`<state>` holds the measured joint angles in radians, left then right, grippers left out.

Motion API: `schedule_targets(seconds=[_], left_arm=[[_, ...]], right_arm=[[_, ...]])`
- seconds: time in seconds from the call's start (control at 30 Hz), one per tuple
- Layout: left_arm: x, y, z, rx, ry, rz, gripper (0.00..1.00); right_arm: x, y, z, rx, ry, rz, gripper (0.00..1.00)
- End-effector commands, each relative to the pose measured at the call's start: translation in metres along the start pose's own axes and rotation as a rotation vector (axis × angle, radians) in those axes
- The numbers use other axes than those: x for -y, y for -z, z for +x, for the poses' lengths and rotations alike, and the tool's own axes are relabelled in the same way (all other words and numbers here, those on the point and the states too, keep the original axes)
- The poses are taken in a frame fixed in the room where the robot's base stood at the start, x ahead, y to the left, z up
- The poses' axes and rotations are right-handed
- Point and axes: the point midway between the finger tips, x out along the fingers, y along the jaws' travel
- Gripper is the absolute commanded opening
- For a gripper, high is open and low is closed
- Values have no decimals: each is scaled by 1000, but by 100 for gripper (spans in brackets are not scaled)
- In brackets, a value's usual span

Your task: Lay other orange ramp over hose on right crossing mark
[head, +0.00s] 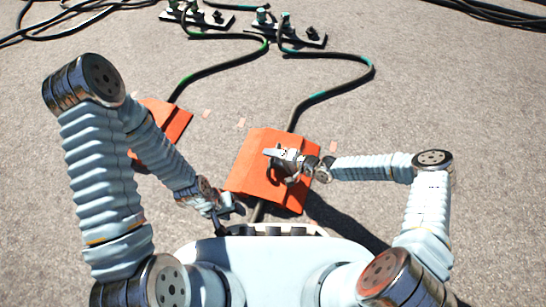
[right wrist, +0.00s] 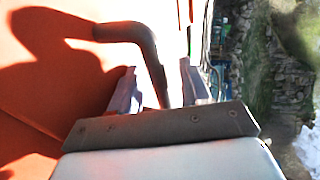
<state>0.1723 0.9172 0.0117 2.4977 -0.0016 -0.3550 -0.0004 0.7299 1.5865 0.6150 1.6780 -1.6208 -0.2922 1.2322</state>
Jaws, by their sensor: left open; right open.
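One orange ramp (head: 255,165) lies on the ground in front of me; a hose (head: 299,113) runs in under its far edge and comes out at its near edge. My right gripper (head: 275,154) is over this ramp. In the right wrist view, the bent handle (right wrist: 150,62) of the ramp stands between the two open fingers (right wrist: 158,92); I cannot tell if they touch it. The other orange ramp (head: 173,121) lies at the left, partly hidden by my left arm, with another hose (head: 200,76) running to its far edge. My left gripper (head: 232,208) is open and empty near the right ramp's near-left corner.
Pale pink marks (head: 241,123) show on the ground beside the ramps. Two connector blocks (head: 290,34) with plugs stand at the far side. Dark cables (head: 60,18) lie at the far left and far right. The ground right of the right hose is clear.

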Motion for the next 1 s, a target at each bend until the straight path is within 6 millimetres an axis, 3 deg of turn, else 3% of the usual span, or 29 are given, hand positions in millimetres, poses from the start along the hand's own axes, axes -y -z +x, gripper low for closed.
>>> schedule_targets(seconds=[0.17, 0.6, 0.83, 1.0], left_arm=[[-1, 0, -4, 1, 0, 0, 47], [-3, 0, -8, 2, 0, 0, 47], [-3, 0, -9, 3, 0, 1, 47], [-3, 0, -9, 3, 0, 0, 47]], right_arm=[[2, 1, -12, 0, -2, -2, 47], [2, 1, -105, -2, -3, -2, 47], [6, -9, -117, 9, -33, -9, 47], [6, -47, -117, 48, -226, -55, 47]])
